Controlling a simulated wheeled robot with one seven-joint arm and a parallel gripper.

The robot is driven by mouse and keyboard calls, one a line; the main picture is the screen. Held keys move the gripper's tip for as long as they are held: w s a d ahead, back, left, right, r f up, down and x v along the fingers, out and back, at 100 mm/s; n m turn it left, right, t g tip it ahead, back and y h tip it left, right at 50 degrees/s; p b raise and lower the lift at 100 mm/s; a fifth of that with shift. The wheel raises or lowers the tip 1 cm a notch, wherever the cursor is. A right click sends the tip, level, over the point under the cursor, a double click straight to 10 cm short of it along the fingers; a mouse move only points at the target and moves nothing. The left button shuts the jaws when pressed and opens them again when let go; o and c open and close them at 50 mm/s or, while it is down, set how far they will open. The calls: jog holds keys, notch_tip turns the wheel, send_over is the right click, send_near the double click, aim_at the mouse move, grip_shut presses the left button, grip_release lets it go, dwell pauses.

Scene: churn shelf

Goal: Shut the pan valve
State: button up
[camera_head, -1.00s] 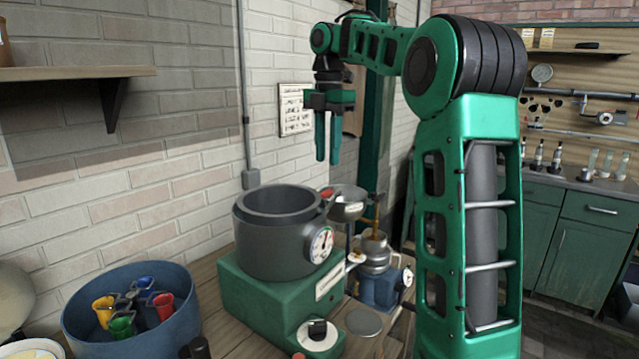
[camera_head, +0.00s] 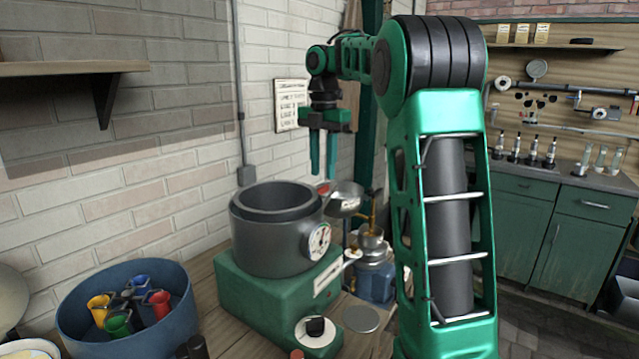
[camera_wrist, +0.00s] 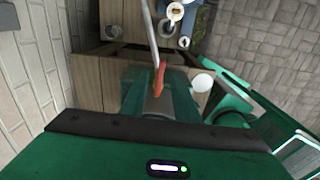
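A small red piece (camera_head: 323,188) shows at the pan's left edge, below the fingertips. In the wrist view, a red-ended metal rod (camera_wrist: 152,38) reaches toward the space between my fingers (camera_wrist: 160,98); its red end (camera_wrist: 159,78) looks apart from them. A brass stem (camera_head: 373,205) stands right of the pan. I cannot tell for certain which part is the pan valve.
The grey pot (camera_head: 270,240) with a dial sits on a green base (camera_head: 250,298) with a black knob. A blue tub (camera_head: 75,325) with coloured cups stands left. A burner-like apparatus (camera_head: 372,280) stands right. The brick wall is close behind.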

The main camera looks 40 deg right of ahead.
aim_at(323, 187)
jog(key=shift+f, duration=2.05)
grip_shut()
